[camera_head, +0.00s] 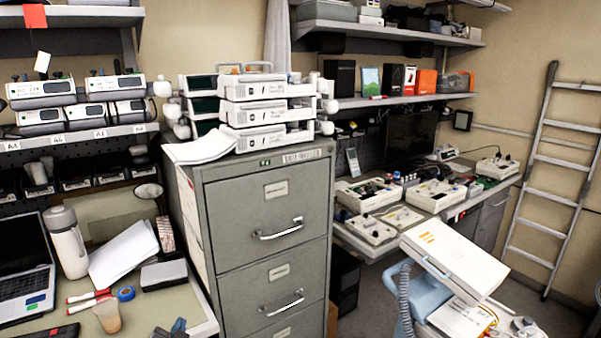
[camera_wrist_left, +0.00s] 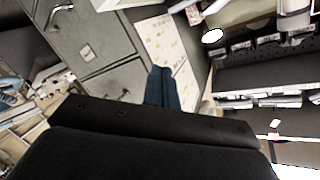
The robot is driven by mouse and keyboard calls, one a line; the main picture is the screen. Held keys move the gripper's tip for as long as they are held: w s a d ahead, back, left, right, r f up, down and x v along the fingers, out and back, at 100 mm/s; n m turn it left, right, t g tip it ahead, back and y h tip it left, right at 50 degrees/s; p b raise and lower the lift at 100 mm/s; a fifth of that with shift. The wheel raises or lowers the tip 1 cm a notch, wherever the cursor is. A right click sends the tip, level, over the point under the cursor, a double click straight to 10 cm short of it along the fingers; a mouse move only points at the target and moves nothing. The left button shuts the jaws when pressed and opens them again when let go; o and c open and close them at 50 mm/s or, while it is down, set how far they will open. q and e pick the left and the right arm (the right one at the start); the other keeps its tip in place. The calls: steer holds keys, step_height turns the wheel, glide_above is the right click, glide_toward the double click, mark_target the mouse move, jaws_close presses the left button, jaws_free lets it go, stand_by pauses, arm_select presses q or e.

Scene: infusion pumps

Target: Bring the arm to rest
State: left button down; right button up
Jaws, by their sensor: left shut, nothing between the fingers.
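My left gripper (camera_head: 172,328) shows only as a small blue-grey piece at the bottom edge of the head view, over the front of the desk. In the left wrist view the two blue fingers (camera_wrist_left: 162,76) are together, with nothing between them. Most of the left arm is out of the head view. My right gripper does not show in either view.
A grey filing cabinet (camera_head: 268,220) stands just right of the desk (camera_head: 190,300), with stacked pumps (camera_head: 265,112) on top. The desk holds a laptop (camera_head: 22,275), a white bottle (camera_head: 67,242), a cup (camera_head: 107,316) and blue tape (camera_head: 126,293). A ladder (camera_head: 560,175) leans at right.

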arm_select(q)
steer(key=s+d+f+n+g+h, duration=0.1)
steer(key=s+d+f+g, duration=0.25)
steer(key=s+f, duration=0.5)
steer(key=s+d+f+n+g+h, duration=0.15)
steer(key=s+f+g, duration=0.35)
steer(key=s, duration=0.6)
steer(key=s+d+f+n+g+h, duration=0.1)
steer(key=s+d+f+g, duration=0.25)
steer(key=s+f, duration=0.45)
steer(key=s+d+f+g, duration=0.1)
steer(key=s+f, duration=0.2)
steer(key=f, duration=1.7)
steer(key=s+d+f+g, duration=0.1)
steer(key=s+f, duration=0.3)
steer(key=f, duration=1.5)
steer(key=shift+s+f, duration=0.2)
steer(key=shift+f, duration=0.2)
steer(key=shift+d, duration=0.1)
